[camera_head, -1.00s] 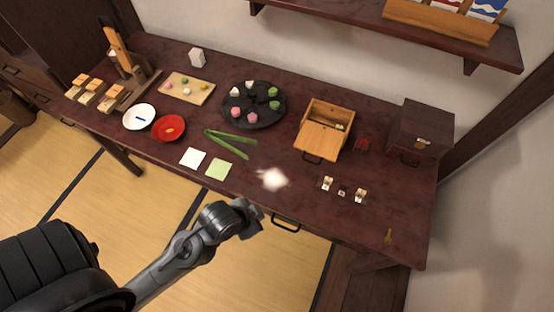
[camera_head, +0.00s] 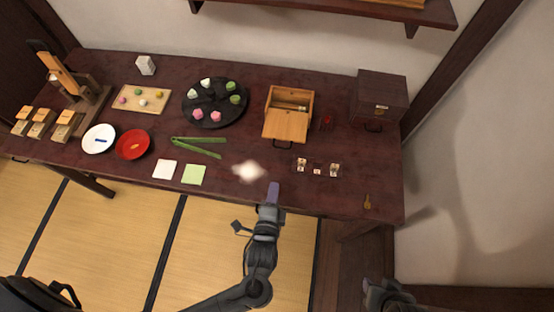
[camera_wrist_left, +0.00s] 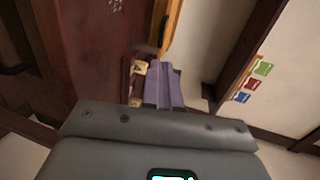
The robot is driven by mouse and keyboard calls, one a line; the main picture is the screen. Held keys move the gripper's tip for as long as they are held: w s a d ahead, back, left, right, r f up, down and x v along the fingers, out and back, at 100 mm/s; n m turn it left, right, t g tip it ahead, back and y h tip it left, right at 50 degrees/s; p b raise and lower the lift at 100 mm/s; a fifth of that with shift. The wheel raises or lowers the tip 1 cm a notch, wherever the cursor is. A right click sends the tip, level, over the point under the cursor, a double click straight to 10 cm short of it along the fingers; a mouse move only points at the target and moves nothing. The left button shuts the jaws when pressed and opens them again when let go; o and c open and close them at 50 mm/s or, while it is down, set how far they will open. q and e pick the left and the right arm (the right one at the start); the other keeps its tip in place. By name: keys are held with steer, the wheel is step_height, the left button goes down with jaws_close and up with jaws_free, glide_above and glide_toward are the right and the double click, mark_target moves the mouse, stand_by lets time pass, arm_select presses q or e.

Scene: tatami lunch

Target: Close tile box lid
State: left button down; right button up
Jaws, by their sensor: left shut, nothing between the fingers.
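The tile box (camera_head: 306,100) is a light wooden box standing at the right of the table's middle. It is open at the back, with something pale inside. Its lid (camera_head: 285,126), a flat wooden panel, lies at the front side of the opening. My left gripper (camera_head: 272,192) has purple fingers, shut and empty, at the table's front edge, below and apart from the box. Its fingers (camera_wrist_left: 163,88) also show in the left wrist view, with an orange wooden edge (camera_wrist_left: 171,25) beyond them. My right gripper's fingers are not visible.
Several small tiles (camera_head: 317,171) lie right of my left gripper, with a brass-coloured key-like item (camera_head: 367,201) further right. A dark chest (camera_head: 380,95) stands right of the box. A white glowing puff (camera_head: 249,171) and green strips (camera_head: 197,146) are left.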

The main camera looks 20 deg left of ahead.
arm_select(q)
steer(key=shift+w+d, duration=0.15)
steer(key=shift+w, duration=0.15)
steer(key=b+x, duration=0.4)
steer(key=x, duration=0.7)
steer(key=shift+w, duration=0.35)
steer(key=shift+x, duration=0.8)
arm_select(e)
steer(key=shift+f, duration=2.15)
arm_select(q)
steer(key=shift+a, duration=0.25)
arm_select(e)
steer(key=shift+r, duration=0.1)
